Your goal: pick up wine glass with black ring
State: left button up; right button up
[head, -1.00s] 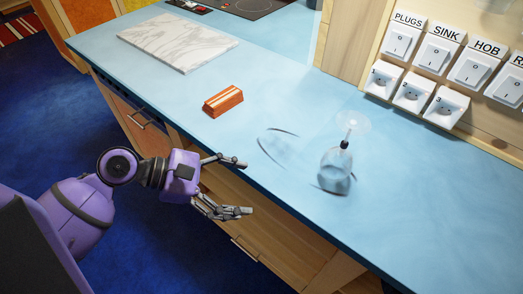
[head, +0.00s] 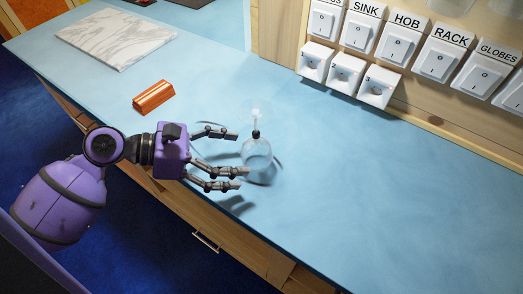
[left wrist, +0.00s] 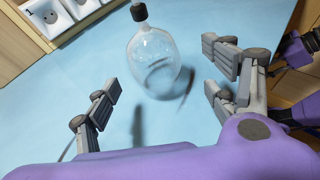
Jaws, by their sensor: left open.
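The wine glass with the black ring (head: 257,158) stands upside down on the blue counter, bowl at the bottom, the black ring on its stem and the clear foot on top. My left gripper (head: 238,154) is open, its fingers pointing at the bowl from the left, with the fingertips close to the glass. In the left wrist view the glass bowl (left wrist: 154,62) lies ahead between the spread fingers, beyond their tips. I cannot tell whether any finger touches it. My right gripper is not in view.
An orange-striped block (head: 153,97) lies on the counter (head: 370,200) left of the glass. A marble board (head: 117,38) lies farther back left. Labelled switches and sockets (head: 346,73) line the wall behind. The counter to the right is clear.

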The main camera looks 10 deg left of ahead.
aim_at(256, 154)
pick_arm(q)
jog(key=x, duration=0.6)
jog(key=shift+w+a, duration=0.1)
jog(key=shift+w, duration=0.2)
jog(key=c, duration=1)
